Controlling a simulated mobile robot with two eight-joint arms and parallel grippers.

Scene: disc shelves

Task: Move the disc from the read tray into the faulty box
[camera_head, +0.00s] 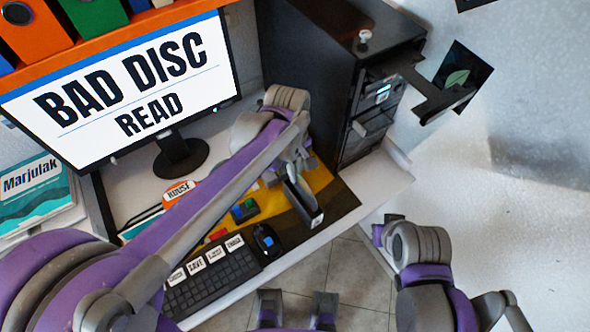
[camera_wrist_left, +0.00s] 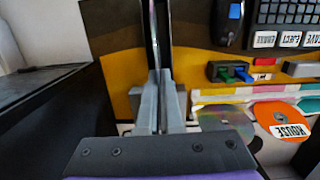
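My left gripper (camera_head: 297,176) hangs over the mat in front of the computer. In the left wrist view its fingers (camera_wrist_left: 160,108) are closed together on a thin edge-on piece (camera_wrist_left: 155,35), which looks like the disc. Its face is not visible. A slim dark box (camera_head: 305,203) with a pale label on its end is directly below the fingers, on the dark part of the mat; its label is unreadable. The read tray (camera_head: 440,98) sticks out from the black tower and looks empty. My right gripper (camera_head: 297,308) is open and empty at the bottom edge.
The monitor (camera_head: 145,85) reads "BAD DISC READ". The tower (camera_head: 310,60) stands behind the mat. A keyboard (camera_head: 215,278), mouse (camera_head: 267,240) and small coloured blocks (camera_head: 244,210) lie left of the slim box. An orange "HOUSE" disc (camera_wrist_left: 283,119) lies beside a silver disc (camera_wrist_left: 224,117).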

